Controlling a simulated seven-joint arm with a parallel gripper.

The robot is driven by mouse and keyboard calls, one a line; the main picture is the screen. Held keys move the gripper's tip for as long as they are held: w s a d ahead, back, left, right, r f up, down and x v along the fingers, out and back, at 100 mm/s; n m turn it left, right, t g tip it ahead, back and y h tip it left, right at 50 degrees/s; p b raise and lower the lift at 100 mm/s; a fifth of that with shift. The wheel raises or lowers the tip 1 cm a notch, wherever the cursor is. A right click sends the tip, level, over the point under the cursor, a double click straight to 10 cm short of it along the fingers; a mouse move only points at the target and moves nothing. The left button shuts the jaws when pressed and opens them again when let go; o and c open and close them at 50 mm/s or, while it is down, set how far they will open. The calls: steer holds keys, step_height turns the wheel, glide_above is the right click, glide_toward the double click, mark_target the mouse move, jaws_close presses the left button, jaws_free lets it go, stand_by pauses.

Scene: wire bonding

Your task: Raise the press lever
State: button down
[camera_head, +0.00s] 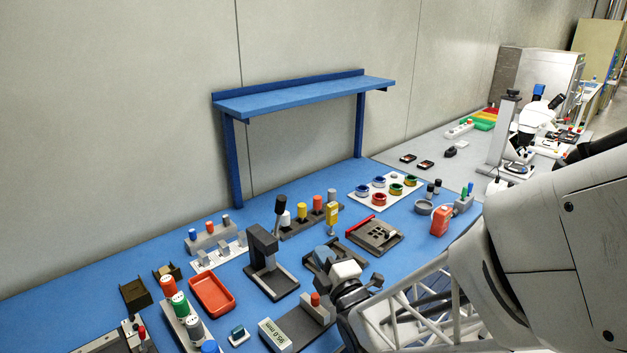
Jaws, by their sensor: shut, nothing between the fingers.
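The press (263,250) is a dark C-shaped frame on a flat base plate, standing on the blue bench near the middle of the head view. My gripper (325,258) comes in from the lower right and is just right of the press base, low over the bench. It is shut and empty, apart from the lever. The fingertips are small and partly confused with dark parts behind them.
A dark rack with coloured cylinders (302,223) stands behind the press, and a yellow-headed tool (332,215) to its right. A red tray (212,296) lies left. A digital gauge (275,335) is in front. A blue shelf (305,96) spans the back.

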mark_target(281, 206)
steer(key=shift+s+a+f+n+t+y, duration=0.2)
steer(key=shift+s+a+n+y, duration=0.1)
steer(key=shift+a+n+y, duration=0.15)
steer(key=shift+s+a+f+n+t+y, duration=0.1)
steer(key=shift+s+a+n+t+y, duration=0.15)
steer(key=shift+n+y, duration=0.25)
steer(key=shift+w+a, duration=0.1)
steer(key=shift+a, duration=0.05)
steer(key=shift+x, duration=6.85)
steer(key=shift+x, duration=1)
steer(key=shift+a+r, duration=0.2)
steer(key=shift+s, duration=0.25)
steer(key=r+v, duration=0.1)
steer(key=v, duration=1.3)
steer(key=shift+d+r, duration=0.25)
steer(key=shift+d, duration=0.1)
steer(key=shift+s, duration=0.15)
